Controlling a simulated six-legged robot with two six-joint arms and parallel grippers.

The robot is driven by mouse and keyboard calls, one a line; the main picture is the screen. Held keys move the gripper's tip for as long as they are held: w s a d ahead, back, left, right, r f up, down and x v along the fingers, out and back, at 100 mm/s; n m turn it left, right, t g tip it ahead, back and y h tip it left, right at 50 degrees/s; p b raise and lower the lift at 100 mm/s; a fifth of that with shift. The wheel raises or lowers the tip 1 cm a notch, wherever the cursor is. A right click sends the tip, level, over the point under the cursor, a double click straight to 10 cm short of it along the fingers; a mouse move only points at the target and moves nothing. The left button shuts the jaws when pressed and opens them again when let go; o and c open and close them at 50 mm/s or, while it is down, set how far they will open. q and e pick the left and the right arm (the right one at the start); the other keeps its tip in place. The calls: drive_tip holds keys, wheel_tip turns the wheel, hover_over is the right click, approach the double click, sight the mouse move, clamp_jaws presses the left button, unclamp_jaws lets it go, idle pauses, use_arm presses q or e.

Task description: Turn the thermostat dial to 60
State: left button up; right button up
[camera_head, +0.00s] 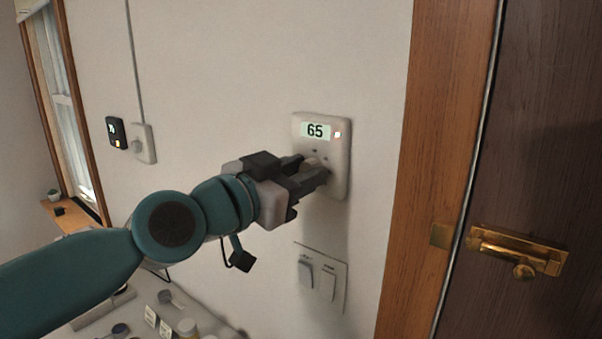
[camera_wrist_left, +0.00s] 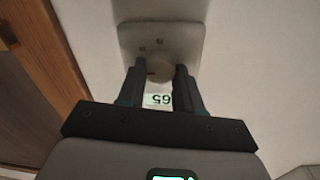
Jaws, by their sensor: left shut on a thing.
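The thermostat (camera_head: 341,168) is a pale wall plate whose small display (camera_head: 315,131) reads 65. In the left wrist view the thermostat (camera_wrist_left: 190,38) appears upside down, with the same 65 readout (camera_wrist_left: 158,99). The round pale dial (camera_wrist_left: 158,72) sits between the fingers of my left gripper (camera_wrist_left: 160,78). In the head view my left gripper (camera_head: 318,172) reaches the lower part of the plate and hides most of the dial. It is shut on the dial. My right gripper is in neither view.
A double light switch (camera_head: 318,278) is below the thermostat. A wooden door frame (camera_head: 435,130) and a dark door with a brass latch (camera_head: 515,250) stand to the right. A small black wall unit (camera_head: 115,132) is at left. Small items lie on a surface (camera_head: 215,322) below.

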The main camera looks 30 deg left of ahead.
use_arm(q)
drive_tip(key=shift+a+f+n+b, duration=0.1)
drive_tip(key=shift+n+b, duration=0.15)
drive_tip(key=shift+n, duration=1.85)
drive_tip(key=shift+f+n+b, duration=0.1)
drive_tip(key=shift+n+b, duration=0.15)
drive_tip(key=shift+n, duration=1.85)
drive_tip(key=o, duration=1)
drive_tip(key=shift+s, duration=0.1)
drive_tip(key=shift+o, duration=0.2)
drive_tip(key=shift+s+r+t+y, duration=0.1)
drive_tip(key=shift+r+t+y, duration=0.05)
drive_tip(key=shift+t+y, duration=0.2)
